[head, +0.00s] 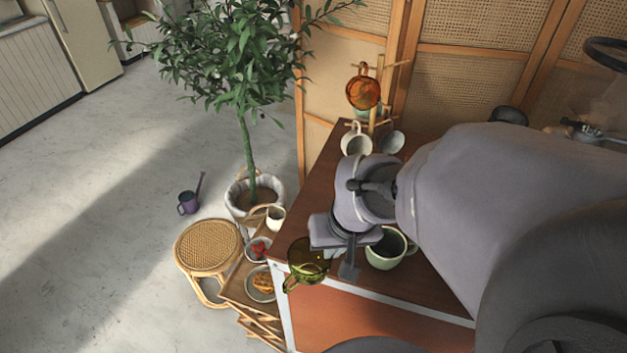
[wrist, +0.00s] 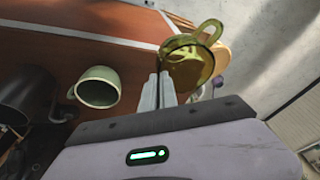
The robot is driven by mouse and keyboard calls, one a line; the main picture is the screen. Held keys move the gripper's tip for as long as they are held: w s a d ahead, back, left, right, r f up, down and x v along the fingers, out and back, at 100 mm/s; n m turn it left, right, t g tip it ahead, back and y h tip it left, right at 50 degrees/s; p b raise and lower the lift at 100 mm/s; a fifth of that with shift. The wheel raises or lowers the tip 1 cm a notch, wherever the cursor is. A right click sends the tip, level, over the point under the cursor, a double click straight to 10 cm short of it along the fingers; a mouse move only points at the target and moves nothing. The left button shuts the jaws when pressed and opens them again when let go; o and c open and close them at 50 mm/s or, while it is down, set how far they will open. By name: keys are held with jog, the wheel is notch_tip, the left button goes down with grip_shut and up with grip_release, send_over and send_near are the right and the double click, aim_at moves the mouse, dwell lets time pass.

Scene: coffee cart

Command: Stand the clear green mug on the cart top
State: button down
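The clear green mug (head: 308,258) is at the near-left corner of the brown cart top (head: 350,309), overlapping its pale edge in the head view. Its handle points toward the lower left. In the wrist view the mug (wrist: 190,66) is just right of the fingertips, with its opening facing the camera. My gripper (wrist: 158,88) has its two pale fingers close together at the mug's near wall, and looks shut on that wall. The exact contact is small and partly hidden. I cannot tell whether the mug's base touches the cart.
A pale green opaque mug (head: 390,247) stands right of my gripper; it also shows in the wrist view (wrist: 98,88). A mug tree (head: 376,108) with an amber mug (head: 362,91) stands behind. A rattan stool (head: 208,247) and low plates (head: 259,283) are left, below the cart top.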

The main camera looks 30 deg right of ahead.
jog(key=w+d+f, duration=0.4)
jog(key=w+d, duration=0.1)
jog(key=w, duration=0.6)
jog(key=shift+d+f+b, duration=0.15)
jog(key=shift+d+b, duration=0.15)
jog(key=shift+d, duration=0.05)
jog(key=shift+w, duration=0.1)
jog(key=shift+f, duration=0.2)
jog(key=c, duration=1.6)
grip_release()
jog(key=shift+r, duration=0.1)
jog(key=shift+c, duration=0.2)
